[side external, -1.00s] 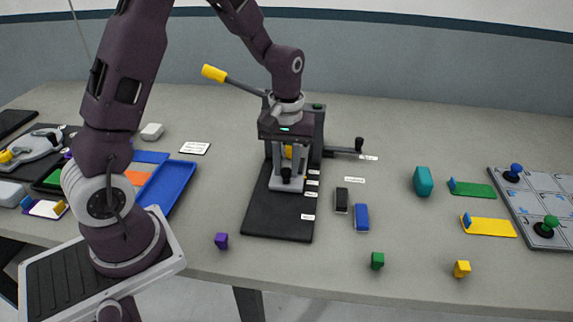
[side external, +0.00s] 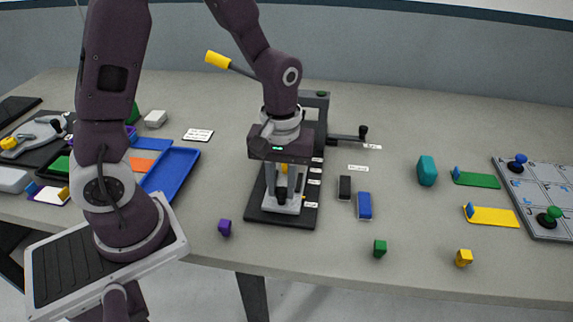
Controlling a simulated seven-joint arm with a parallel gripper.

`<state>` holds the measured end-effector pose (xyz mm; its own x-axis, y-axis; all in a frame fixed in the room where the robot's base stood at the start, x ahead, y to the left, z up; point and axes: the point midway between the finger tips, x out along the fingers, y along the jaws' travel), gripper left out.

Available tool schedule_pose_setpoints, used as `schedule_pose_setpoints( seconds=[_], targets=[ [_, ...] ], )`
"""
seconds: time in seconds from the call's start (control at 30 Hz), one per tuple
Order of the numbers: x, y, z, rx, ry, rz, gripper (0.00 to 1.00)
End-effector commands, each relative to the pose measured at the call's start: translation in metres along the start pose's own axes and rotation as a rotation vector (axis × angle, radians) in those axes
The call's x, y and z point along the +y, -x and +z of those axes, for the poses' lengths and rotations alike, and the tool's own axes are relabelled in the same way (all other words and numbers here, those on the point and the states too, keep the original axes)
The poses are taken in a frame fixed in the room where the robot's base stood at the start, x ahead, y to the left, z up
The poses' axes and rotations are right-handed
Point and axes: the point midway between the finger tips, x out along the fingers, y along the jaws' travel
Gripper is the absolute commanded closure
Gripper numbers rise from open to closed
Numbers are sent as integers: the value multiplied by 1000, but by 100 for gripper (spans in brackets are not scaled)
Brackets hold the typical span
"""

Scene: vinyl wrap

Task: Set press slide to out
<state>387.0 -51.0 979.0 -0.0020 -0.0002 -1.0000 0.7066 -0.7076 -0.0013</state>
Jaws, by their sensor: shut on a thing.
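The press (side external: 318,125) stands mid-table, with a yellow-tipped lever (side external: 217,59) raised at upper left and a black-knobbed side handle (side external: 350,136) at right. Its black base (side external: 303,215) extends toward the camera, with small white labels along the right edge. The grey press slide (side external: 285,207) sits near the front end of this base, with an upright black knob (side external: 281,195). My gripper (side external: 285,186) points down over the slide and is shut on its knob. My gripper hides part of the slide and the press behind it.
A black block (side external: 344,188) and a blue block (side external: 364,206) lie right of the base. A purple block (side external: 225,228) is near the front edge. A blue tray (side external: 172,175) lies left.

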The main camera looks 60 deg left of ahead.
Motion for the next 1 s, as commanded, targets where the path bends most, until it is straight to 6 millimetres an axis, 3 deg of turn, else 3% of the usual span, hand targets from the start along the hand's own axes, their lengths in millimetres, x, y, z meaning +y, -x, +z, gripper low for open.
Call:
schedule_pose_setpoints(
  seconds=[0.13, 0.4, 0.43, 0.53, 0.83, 1.0],
  targets=[
    [1, 1, 10, 4, 0, 6, 100],
    [1, 0, 13, -1, -2, 3, 100],
    [1, 0, 13, -2, -2, 3, 73],
    [1, 0, 13, -1, -1, 2, 55],
    [0, 2, 11, 1, 0, 2, 55],
    [1, 32, 10, 6, -2, 7, 55]
  ],
)
